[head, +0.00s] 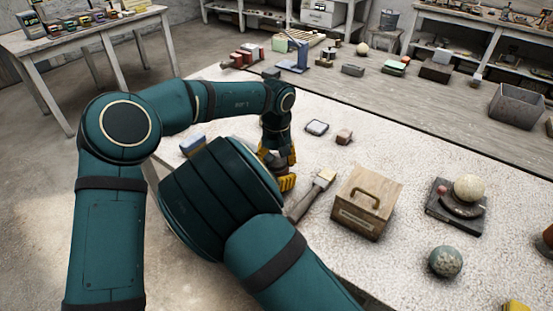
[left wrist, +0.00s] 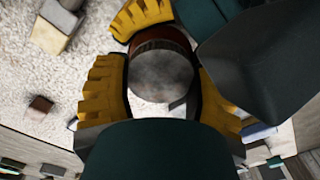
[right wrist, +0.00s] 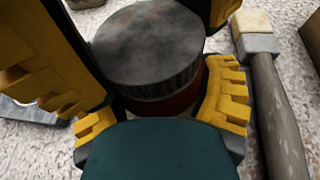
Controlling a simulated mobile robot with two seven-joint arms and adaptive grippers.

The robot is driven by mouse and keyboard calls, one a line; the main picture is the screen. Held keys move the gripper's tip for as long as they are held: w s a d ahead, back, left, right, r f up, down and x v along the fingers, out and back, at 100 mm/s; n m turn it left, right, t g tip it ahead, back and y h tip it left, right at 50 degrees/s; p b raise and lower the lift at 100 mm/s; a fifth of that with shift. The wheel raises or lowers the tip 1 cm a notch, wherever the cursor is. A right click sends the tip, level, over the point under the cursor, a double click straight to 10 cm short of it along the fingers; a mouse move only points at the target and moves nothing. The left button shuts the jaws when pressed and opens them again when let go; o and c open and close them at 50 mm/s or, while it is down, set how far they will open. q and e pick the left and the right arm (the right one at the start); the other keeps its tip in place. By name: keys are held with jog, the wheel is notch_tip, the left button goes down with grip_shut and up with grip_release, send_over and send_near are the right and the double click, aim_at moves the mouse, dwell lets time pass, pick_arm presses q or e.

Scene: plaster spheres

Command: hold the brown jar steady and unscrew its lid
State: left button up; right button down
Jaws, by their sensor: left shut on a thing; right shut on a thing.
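The brown jar (right wrist: 172,101) stands upright on the pale tabletop, its mottled grey lid (right wrist: 148,45) on top. In the left wrist view the round lid (left wrist: 160,72) hides most of the jar (left wrist: 150,37). My left gripper (head: 276,152) reaches down from above, its yellow fingers on either side of the lid (left wrist: 160,85). My right gripper (head: 284,181) comes in from the front, its fingers around the jar body below the lid (right wrist: 160,112). In the head view my arms and fingers hide most of the jar.
A brush-like tool (head: 312,194) lies close to the right of the jar. Beyond it stand a wooden box (head: 365,203) with a handle, a dark stand (head: 442,213) bearing a pale sphere (head: 469,188), and a speckled sphere (head: 445,261). A small tray (head: 317,127) and block (head: 344,136) lie behind.

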pick_arm(q)
jog(key=o, duration=1.3)
jog(key=shift+c, duration=0.2)
jog(key=shift+r, duration=0.1)
notch_tip(320, 180, up, 4)
jog(key=shift+r, duration=0.1)
jog(key=shift+o, duration=0.2)
notch_tip(320, 180, up, 3)
jog(key=m, duration=0.3)
jog(key=shift+r, duration=0.1)
jog(key=shift+f, duration=3.8)
